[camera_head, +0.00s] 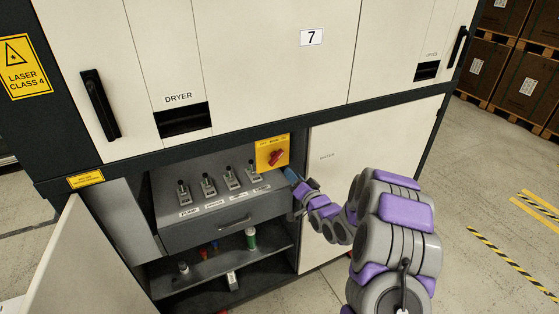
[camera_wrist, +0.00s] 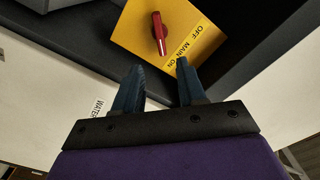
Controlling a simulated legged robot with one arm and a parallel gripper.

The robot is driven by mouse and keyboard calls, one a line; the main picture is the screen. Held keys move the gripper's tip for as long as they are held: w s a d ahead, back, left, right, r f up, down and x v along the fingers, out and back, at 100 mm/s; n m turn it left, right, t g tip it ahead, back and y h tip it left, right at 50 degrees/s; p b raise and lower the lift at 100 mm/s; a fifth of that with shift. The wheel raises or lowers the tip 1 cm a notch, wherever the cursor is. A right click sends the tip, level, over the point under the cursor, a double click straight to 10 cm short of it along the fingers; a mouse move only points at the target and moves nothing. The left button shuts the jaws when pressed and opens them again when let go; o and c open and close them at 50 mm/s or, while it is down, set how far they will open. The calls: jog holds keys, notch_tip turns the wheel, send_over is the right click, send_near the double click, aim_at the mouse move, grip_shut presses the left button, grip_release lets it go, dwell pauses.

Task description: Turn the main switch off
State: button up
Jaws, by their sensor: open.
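The main switch is a red knob (camera_head: 277,157) on a yellow plate (camera_head: 264,149) at the right end of the switch bay. In the wrist view the red knob (camera_wrist: 159,33) sits on the yellow plate (camera_wrist: 190,22), which bears the words OFF, MAIN and ON. My gripper (camera_wrist: 158,76) is open, with its two blue fingers apart and just short of the knob. Nothing is between the fingers. In the head view my gripper (camera_head: 292,176) is just right of and below the knob, partly hidden by my arm.
Several toggle switches (camera_head: 208,184) stand in a row on the panel left of the main switch. An open cabinet door (camera_head: 62,262) is at the lower left. A shelf (camera_head: 215,262) below holds small items. Stacked boxes (camera_head: 525,80) are far right; the floor (camera_head: 480,190) there is clear.

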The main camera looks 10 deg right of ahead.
aim_at(279, 158)
jog(key=shift+b+x, duration=0.45)
jog(key=shift+x, duration=5.3)
jog(key=shift+s, duration=0.1)
jog(key=shift+f, duration=0.1)
grip_shut()
